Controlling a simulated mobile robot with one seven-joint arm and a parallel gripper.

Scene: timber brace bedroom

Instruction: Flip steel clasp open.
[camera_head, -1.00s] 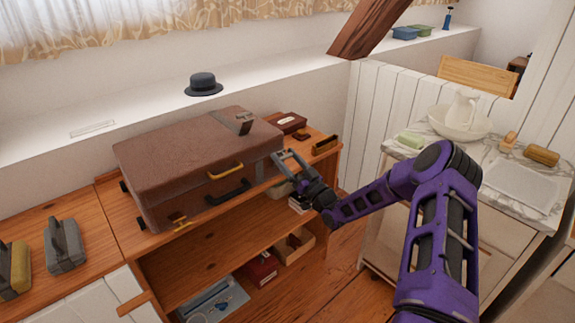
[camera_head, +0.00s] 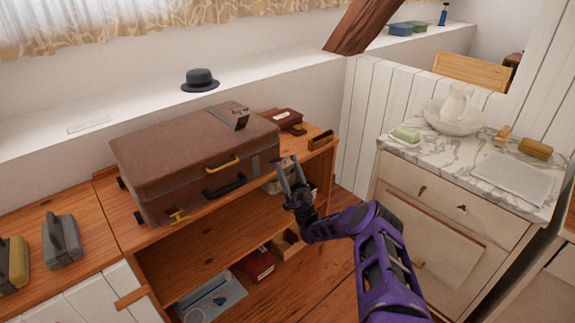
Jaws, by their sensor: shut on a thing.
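A brown suitcase (camera_head: 185,165) lies closed on the wooden shelf unit, its front facing me. A grey band runs over the right part of its lid and front. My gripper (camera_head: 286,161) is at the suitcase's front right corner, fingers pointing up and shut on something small. This is likely the steel clasp, but the fingers hide it and I cannot make out its position. A brass clasp (camera_head: 177,216) sits at the lower front left.
The wooden shelf unit (camera_head: 112,212) holds a dark red case (camera_head: 284,118) and a small wooden box (camera_head: 320,140) right of the suitcase. Lower shelves hold boxes. A marble-topped cabinet (camera_head: 440,152) stands at right. Open floor lies between.

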